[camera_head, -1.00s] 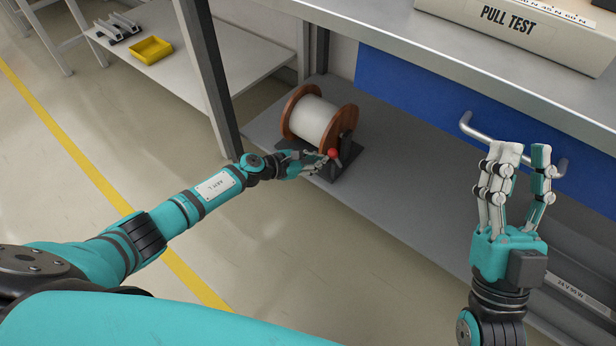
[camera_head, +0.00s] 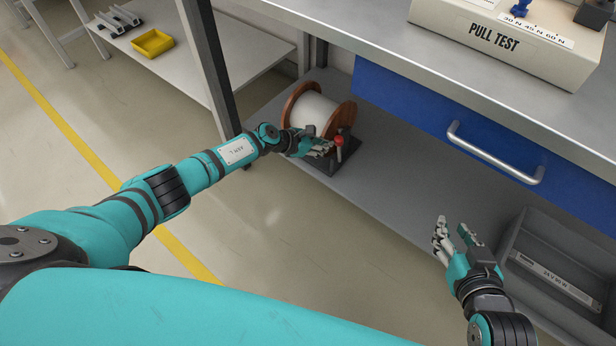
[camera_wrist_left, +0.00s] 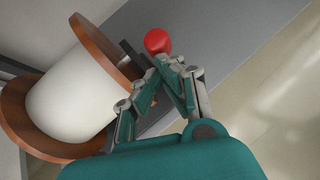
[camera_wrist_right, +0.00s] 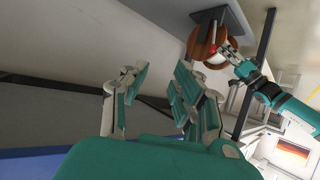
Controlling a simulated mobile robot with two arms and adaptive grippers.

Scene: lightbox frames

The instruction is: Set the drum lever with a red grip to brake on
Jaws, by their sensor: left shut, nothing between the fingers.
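The drum (camera_head: 315,112), a white spool with brown wooden flanges, sits on a dark stand on the lower shelf. Its lever ends in a red ball grip (camera_head: 339,141) at the front right of the stand; the grip also shows in the left wrist view (camera_wrist_left: 158,41). My left gripper (camera_head: 326,147) is shut and empty, with its fingertips right beside the red grip. Whether they touch the lever is unclear. The lever's shaft is mostly hidden behind the fingers in the left wrist view. My right gripper (camera_head: 455,232) is open and empty, away to the right of the drum.
A grey bin (camera_head: 560,262) stands on the lower shelf at right. Above it is a blue drawer with a metal handle (camera_head: 495,158). A PULL TEST box (camera_head: 500,40) sits on the bench top. A dark post (camera_head: 212,70) rises left of the drum.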

